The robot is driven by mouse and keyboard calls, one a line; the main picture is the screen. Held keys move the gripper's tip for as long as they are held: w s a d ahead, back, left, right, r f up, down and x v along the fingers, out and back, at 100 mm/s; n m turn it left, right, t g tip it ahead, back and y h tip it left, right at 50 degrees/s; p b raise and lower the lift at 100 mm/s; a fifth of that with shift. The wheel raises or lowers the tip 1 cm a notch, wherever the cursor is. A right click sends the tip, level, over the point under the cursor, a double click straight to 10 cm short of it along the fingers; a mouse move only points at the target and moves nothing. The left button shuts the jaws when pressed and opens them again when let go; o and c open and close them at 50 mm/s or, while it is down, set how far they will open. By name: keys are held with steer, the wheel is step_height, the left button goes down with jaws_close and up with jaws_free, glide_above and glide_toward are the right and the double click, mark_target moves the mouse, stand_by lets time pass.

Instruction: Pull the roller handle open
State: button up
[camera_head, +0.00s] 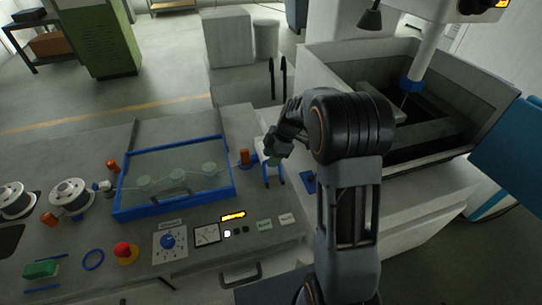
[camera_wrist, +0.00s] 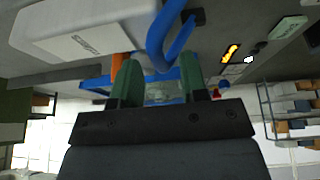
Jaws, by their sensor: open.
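A curved blue handle, which looks like the roller handle (camera_wrist: 167,40), is at the top centre of the wrist view, beside a pale labelled block (camera_wrist: 85,32). In the head view the blue handle (camera_head: 280,176) shows just below my gripper, partly hidden by it. My gripper (camera_wrist: 160,78) is open, its two green fingers apart and nothing held between them. The handle lies in front of the gap between the fingers; I cannot tell whether they touch it. In the head view my gripper (camera_head: 273,155) is small and dark, so its fingers are hard to make out.
A blue-framed clear cover (camera_head: 130,211) lies left of my gripper, with an orange post (camera_head: 245,157) between. A panel with a gauge (camera_head: 206,235), a blue knob (camera_head: 168,241) and a red button (camera_head: 123,250) is at the front. A deep grey tank (camera_head: 330,62) stands right.

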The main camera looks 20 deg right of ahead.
steer(key=shift+f, duration=0.15)
jaws_close()
stand_by(0.4)
